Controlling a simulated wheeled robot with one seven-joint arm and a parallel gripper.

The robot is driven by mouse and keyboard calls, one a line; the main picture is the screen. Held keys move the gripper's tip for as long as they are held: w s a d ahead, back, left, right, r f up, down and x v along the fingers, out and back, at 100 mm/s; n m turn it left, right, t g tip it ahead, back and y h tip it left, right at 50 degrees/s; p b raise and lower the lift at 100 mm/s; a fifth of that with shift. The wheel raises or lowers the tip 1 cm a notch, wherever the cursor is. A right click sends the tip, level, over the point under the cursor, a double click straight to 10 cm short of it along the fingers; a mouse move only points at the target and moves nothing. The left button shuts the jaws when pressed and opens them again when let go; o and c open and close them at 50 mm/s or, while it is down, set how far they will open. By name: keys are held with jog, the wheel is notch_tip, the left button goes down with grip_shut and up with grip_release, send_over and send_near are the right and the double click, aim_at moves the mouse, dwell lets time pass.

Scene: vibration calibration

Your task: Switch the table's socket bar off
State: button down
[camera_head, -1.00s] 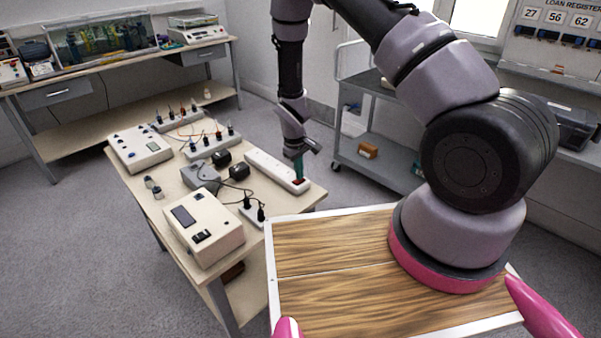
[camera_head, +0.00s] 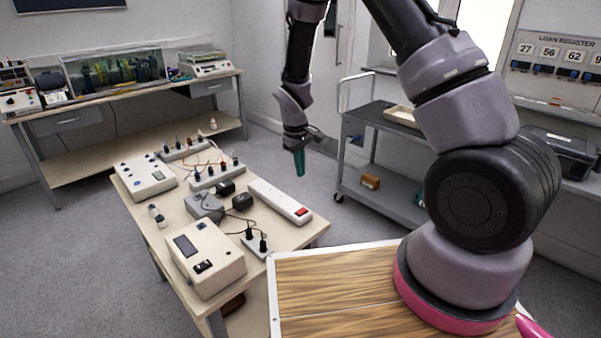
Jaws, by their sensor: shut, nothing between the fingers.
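The socket bar (camera_head: 277,199) is a long white strip lying along the right side of the table (camera_head: 310,233). A red rocker switch (camera_head: 301,211) sits at its near end, and I cannot tell its position. My gripper (camera_head: 299,166) is shut and empty, its teal fingers pointing down. It hangs in the air above the table's right edge, clear of the bar and its switch.
Black plug adapters (camera_head: 243,201), a cream instrument box (camera_head: 206,257), a second cream unit (camera_head: 147,177) and terminal strips (camera_head: 216,174) with wires crowd the table. A grey trolley (camera_head: 385,182) stands behind at the right. The air around my gripper is free.

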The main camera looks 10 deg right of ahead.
aim_at(303, 209)
jog(key=shift+s, duration=0.1)
jog(key=shift+s+a, duration=0.1)
jog(key=shift+a, duration=0.2)
jog(key=shift+r, duration=0.1)
dwell(0.4)
jog(key=f, duration=0.4)
jog(key=d+f, duration=0.1)
jog(key=f, duration=0.4)
jog(key=w+f, duration=0.1)
jog(key=f, duration=0.4)
jog(key=shift+d, duration=0.15)
